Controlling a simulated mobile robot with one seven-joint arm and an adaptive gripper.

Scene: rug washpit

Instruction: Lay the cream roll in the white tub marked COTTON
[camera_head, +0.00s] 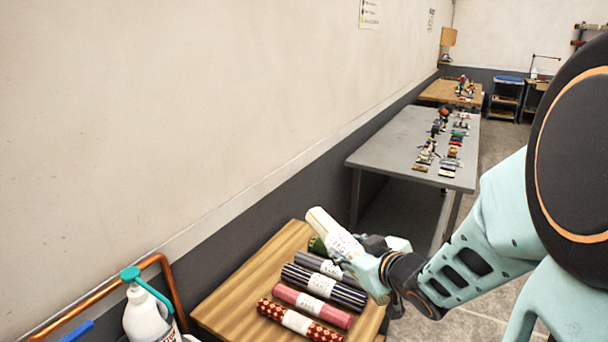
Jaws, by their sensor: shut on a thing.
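The cream roll (321,220) with a white paper label is held in my gripper (350,250), above the far right part of a wooden table (238,279). My gripper is shut on it near its right end. The roll tilts, its free end pointing up and left. The fingertips are partly hidden by the roll and its label. No white tub marked COTTON shows in this view.
On the wooden table lie several labelled rolls: green (316,244), grey (310,262), dark striped (345,295), pink (287,293) and red patterned (271,309). A white jug (145,316) stands at lower left by a copper pipe (172,290). A grey table (390,140) with small items stands behind.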

